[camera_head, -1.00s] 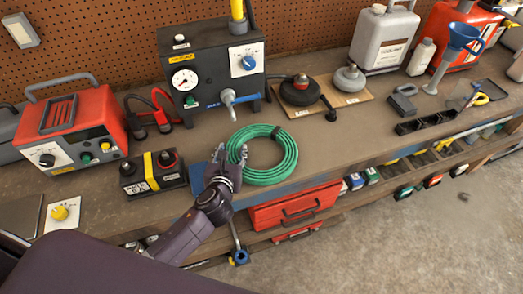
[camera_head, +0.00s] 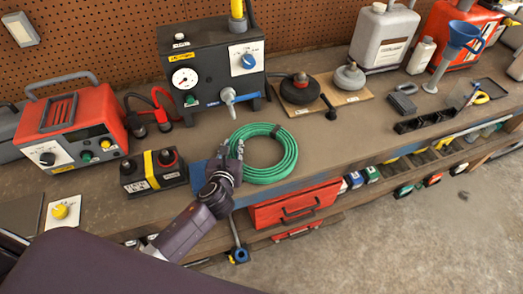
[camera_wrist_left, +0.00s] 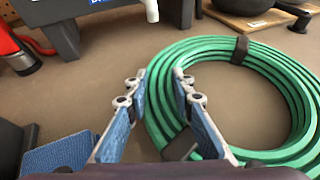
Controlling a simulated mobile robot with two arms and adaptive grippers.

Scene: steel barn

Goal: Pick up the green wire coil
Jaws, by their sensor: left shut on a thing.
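The green wire coil (camera_head: 285,155) lies flat on the workbench, with a dark tie at its back edge. It also shows in the left wrist view (camera_wrist_left: 290,88), where a second dark tie sits at its near left. My left gripper (camera_head: 230,160) is at the coil's left side. In the left wrist view my left gripper (camera_wrist_left: 158,82) has its blue-padded fingers on either side of the coil's left strands, shut on them. The coil still rests on the bench as far as I can see. My right gripper is not in view.
A black gauge unit with a nozzle (camera_head: 210,68) stands behind the coil. A black battery (camera_head: 153,172) and a red charger (camera_head: 72,130) are to the left. Round weights on a board (camera_head: 325,92) are at the back right. The bench right of the coil (camera_head: 350,140) is clear.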

